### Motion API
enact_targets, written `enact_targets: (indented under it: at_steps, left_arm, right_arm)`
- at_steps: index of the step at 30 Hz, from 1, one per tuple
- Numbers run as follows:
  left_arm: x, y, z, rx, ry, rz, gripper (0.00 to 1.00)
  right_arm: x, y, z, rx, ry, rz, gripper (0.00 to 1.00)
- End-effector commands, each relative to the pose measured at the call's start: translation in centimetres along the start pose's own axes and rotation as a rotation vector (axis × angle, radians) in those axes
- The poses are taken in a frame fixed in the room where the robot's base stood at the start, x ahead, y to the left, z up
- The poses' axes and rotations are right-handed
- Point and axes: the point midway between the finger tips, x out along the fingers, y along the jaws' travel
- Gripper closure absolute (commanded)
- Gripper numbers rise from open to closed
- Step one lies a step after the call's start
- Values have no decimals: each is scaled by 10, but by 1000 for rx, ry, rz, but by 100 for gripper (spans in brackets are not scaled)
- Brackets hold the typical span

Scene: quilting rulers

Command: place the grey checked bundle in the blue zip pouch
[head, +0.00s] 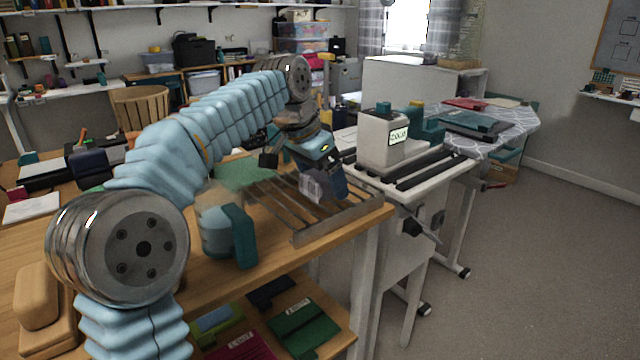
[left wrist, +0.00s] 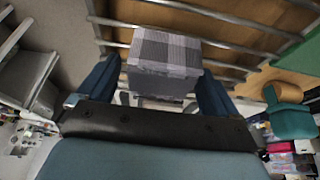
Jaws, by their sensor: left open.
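The grey checked bundle (left wrist: 165,50) lies between the two dark blue fingers of my left gripper (left wrist: 158,75) in the left wrist view. The fingers are open, with a gap at the left; the right finger is very close to the bundle, and I cannot tell if it touches. In the head view the bundle (head: 311,187) shows small beside my left gripper (head: 322,182), low over a slatted metal rack (head: 345,219). I cannot single out the blue zip pouch for sure; several flat pouches lie on the shelf below, one partly blue (head: 215,318). My right gripper is out of view.
The rack sits at the wooden table's right end, beside a green mat (head: 245,172). A teal-handled object (head: 240,237) stands at the front edge. A grey machine (head: 383,140) on a white stand is to the right. Floor beyond is clear.

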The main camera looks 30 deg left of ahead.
Motion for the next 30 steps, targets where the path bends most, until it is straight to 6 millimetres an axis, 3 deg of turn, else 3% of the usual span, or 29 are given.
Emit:
enact_targets:
  at_steps: [2,12,14,23,26,30]
  left_arm:
    - [0,0,0,0,0,0,8]
    - [0,0,0,0,0,0,60]
    - [0,0,0,0,0,0,67]
    - [-5,0,-2,0,0,-1,67]
    - [-14,-1,-6,0,1,-2,67]
    - [-42,7,-12,3,5,0,67]
  right_arm:
    - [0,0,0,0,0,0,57]
    - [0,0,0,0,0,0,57]
    - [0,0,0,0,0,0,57]
    - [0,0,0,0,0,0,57]
    - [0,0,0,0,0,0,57]
    - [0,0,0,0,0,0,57]
